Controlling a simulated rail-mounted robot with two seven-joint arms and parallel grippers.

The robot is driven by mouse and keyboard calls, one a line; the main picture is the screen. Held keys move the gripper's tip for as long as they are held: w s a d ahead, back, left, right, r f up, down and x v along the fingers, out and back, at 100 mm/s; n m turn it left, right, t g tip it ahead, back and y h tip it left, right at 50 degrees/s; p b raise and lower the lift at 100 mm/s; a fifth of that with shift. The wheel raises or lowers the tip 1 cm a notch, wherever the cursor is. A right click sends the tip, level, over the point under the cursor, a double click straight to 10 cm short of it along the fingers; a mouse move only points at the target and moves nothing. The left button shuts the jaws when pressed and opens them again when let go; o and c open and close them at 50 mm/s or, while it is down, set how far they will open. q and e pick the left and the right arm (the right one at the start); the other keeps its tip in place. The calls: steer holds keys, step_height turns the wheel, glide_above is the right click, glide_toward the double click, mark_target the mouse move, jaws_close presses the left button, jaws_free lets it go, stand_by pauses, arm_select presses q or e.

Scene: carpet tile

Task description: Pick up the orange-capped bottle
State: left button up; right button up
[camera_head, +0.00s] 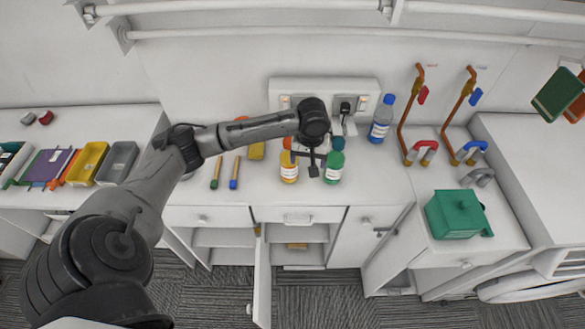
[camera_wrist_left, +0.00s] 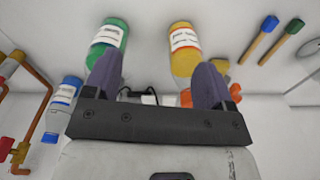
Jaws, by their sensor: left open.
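The orange-capped bottle (camera_head: 289,171) has a yellow body and a white label. It stands on the white counter, with its orange cap partly hidden behind my gripper. In the left wrist view it shows (camera_wrist_left: 184,55) at upper centre, partly covered by one finger. My left gripper (camera_head: 312,167) is open and empty, between this bottle and a green bottle (camera_head: 334,168) on its right. The other finger overlaps the green bottle (camera_wrist_left: 108,42) in the left wrist view. I cannot tell whether either finger touches a bottle. My right gripper is not in view.
A blue-capped bottle (camera_head: 380,125) stands farther right, near orange pipes (camera_head: 405,120). Two coloured sticks (camera_head: 234,172) and a yellow block (camera_head: 257,151) lie to the left. A power outlet (camera_head: 346,104) is behind. A green box (camera_head: 458,215) stands at right.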

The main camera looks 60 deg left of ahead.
mark_target(289, 146)
arm_select(q)
steer(key=a+r+n+b, duration=0.1)
steer(key=a+r+n, duration=0.5)
steer(key=a+r, duration=0.35)
steer(key=shift+h, duration=0.3)
steer(key=f, duration=0.5)
steer(key=a+f, duration=0.1)
steer(key=f, duration=0.2)
steer(key=shift+f+p, duration=0.25)
steer(key=shift+p, duration=0.1)
step_height(289, 146, down, 4)
steer(key=shift+s+d+f+p, duration=0.1)
steer(key=shift+s+f+p, duration=0.05)
steer(key=shift+p, duration=0.55)
steer(key=shift+f, duration=0.5)
steer(key=shift+c, duration=0.2)
steer(key=c, duration=0.6)
steer(key=shift+r, duration=0.1)
jaws_close()
